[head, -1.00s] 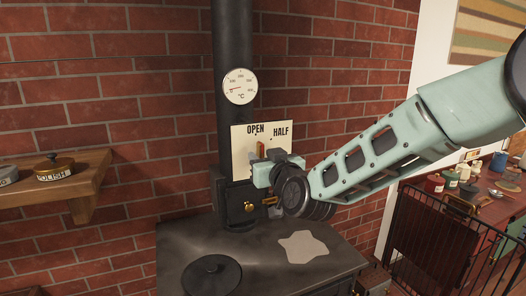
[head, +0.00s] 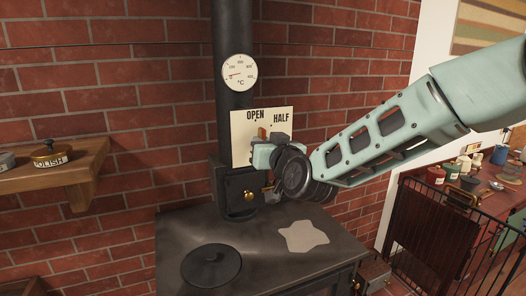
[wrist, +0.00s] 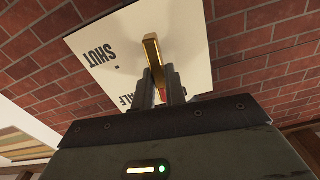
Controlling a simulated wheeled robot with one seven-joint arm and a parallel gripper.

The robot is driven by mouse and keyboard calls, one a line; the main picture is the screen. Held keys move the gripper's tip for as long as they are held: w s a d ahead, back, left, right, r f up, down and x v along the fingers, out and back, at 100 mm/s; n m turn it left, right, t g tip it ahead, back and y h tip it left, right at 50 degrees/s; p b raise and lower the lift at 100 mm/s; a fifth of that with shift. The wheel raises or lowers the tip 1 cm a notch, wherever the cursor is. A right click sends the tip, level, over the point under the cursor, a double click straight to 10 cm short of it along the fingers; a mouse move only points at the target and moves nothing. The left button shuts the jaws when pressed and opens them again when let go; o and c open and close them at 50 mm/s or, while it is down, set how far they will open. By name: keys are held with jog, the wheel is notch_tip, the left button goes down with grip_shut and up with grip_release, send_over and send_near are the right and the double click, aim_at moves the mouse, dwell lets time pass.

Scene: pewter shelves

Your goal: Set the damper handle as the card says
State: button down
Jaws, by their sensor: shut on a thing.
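The damper handle is a brass bar (wrist: 152,52) in the wrist view; its orange end (head: 262,132) shows in the head view, just below the lettering. It stands out from a cream plate (head: 242,150) on the stovepipe. The plate reads OPEN and HALF in the head view, and SHUT and part of HALF in the wrist view (wrist: 100,50). My gripper (wrist: 160,75) is shut on the handle, one dark finger on each side. The gripper covers the handle's lower part, so which mark it points to is unclear. I see no separate instruction card.
A round gauge (head: 239,73) sits on the black pipe (head: 232,30) above the plate. The stove top (head: 190,240) below bears a round lid (head: 211,265) and a pale patch (head: 303,236). A wooden shelf (head: 85,170) is at left, a dark fence (head: 430,235) at right.

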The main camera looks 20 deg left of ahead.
jog(key=m+b, duration=0.2)
jog(key=b, duration=0.1)
jog(key=m+b, duration=0.2)
jog(key=b, duration=0.2)
jog(key=m+b, duration=0.3)
jog(key=b, duration=0.1)
jog(key=shift+w+d+f, duration=0.25)
jog(key=shift+d+f, duration=0.05)
jog(key=shift+d, duration=0.05)
jog(key=shift+r+m+b, duration=0.1)
jog(key=shift+m+b, duration=0.2)
jog(key=shift+b, duration=0.1)
jog(key=c, duration=1.4)
grip_release()
jog(key=shift+c, duration=0.2)
jog(key=shift+d, duration=0.1)
jog(key=b+v, duration=0.6)
jog(key=v, duration=1.1)
jog(key=shift+b, duration=0.3)
jog(key=shift+s+d, duration=0.1)
